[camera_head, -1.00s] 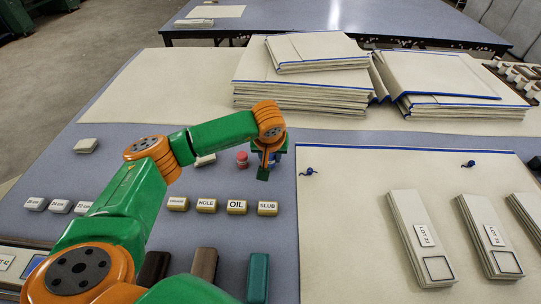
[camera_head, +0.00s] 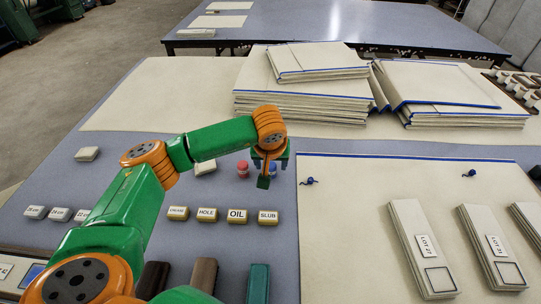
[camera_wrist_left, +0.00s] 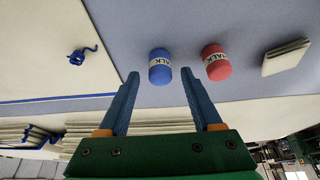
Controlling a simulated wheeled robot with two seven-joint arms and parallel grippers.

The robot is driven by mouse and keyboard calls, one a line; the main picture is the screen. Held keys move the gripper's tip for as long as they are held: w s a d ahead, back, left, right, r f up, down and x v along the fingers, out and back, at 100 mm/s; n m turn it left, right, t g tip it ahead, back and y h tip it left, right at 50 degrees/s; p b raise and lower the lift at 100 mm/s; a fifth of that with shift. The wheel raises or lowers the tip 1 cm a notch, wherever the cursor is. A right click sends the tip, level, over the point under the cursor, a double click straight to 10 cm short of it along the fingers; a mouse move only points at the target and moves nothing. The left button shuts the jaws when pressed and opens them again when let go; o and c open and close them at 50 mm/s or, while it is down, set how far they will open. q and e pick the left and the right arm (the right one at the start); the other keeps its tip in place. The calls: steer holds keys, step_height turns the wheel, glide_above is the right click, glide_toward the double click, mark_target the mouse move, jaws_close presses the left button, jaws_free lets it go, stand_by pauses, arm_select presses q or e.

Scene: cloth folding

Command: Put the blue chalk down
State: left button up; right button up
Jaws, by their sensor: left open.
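The blue chalk (camera_wrist_left: 160,67) stands on the grey-blue table, just beyond and between the fingertips of my left gripper (camera_wrist_left: 160,76) in the left wrist view. The fingers are spread, with a gap on both sides of the chalk. In the head view the blue chalk (camera_head: 273,168) is mostly hidden behind my left gripper (camera_head: 265,181). The red chalk (camera_head: 243,169) stands just left of it, and also shows in the wrist view (camera_wrist_left: 216,62). My right gripper is not in view.
Labelled blocks, including OIL (camera_head: 237,216), stand in a row nearer me. A cream cloth (camera_head: 350,215) with blue edging lies to the right, bearing a small blue thread tangle (camera_head: 309,181). Folded cloth stacks (camera_head: 305,97) stand behind.

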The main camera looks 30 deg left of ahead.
arm_select(q)
steer(key=v, duration=0.9)
steer(key=shift+r, duration=0.3)
steer(key=shift+s, duration=0.1)
